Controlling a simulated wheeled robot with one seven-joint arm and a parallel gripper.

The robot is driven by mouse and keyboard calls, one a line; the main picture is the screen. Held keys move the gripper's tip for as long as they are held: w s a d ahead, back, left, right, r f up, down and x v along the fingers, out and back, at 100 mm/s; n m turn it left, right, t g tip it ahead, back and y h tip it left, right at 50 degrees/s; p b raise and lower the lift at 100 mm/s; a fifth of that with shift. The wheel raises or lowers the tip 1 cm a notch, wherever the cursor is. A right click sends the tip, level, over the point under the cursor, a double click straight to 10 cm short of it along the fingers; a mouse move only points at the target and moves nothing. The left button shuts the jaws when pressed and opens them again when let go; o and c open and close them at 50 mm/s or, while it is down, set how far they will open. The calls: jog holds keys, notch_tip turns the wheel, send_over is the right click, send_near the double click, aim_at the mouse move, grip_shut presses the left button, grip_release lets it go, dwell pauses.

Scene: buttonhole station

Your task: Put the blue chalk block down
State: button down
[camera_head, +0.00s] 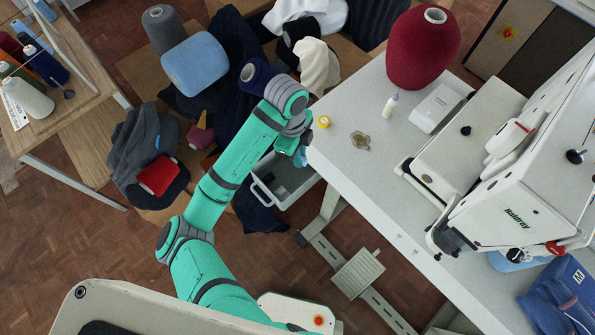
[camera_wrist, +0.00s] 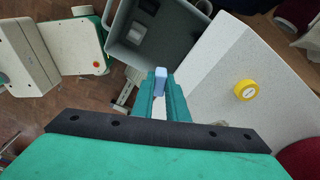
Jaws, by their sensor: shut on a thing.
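The blue chalk block (camera_wrist: 160,83) is a small pale blue piece between my fingertips in the wrist view. My gripper (camera_wrist: 159,90) is shut on it and holds it up near the edge of the white table (camera_wrist: 207,95). In the head view my gripper (camera_head: 299,152) hangs beside the table's left edge, above the grey bin (camera_head: 281,180). The head view shows only a small bit of blue there, and the arm hides most of my fingers. I cannot tell the height of the block above the things below it.
The table (camera_head: 345,165) carries a yellow tape roll (camera_head: 323,122), a small metal part (camera_head: 360,140), a white bottle (camera_head: 390,104), a red thread cone (camera_head: 422,48) and the sewing machine (camera_head: 520,190). The table's front left is clear. Dark cloths and yarn cones lie at the left.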

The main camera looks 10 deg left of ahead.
aim_at(300, 182)
notch_tip(300, 182, down, 15)
jog(key=shift+f, duration=0.15)
dwell(0.4)
jog(key=shift+s+f, duration=0.1)
jog(key=c, duration=2.1)
grip_release()
jog(key=shift+f, duration=0.1)
jog(key=shift+o, duration=0.4)
jog(key=r, duration=0.4)
jog(key=a+r, duration=0.1)
jog(key=r, duration=0.7)
jog(key=shift+a+r, duration=0.2)
jog(key=shift+w, duration=0.25)
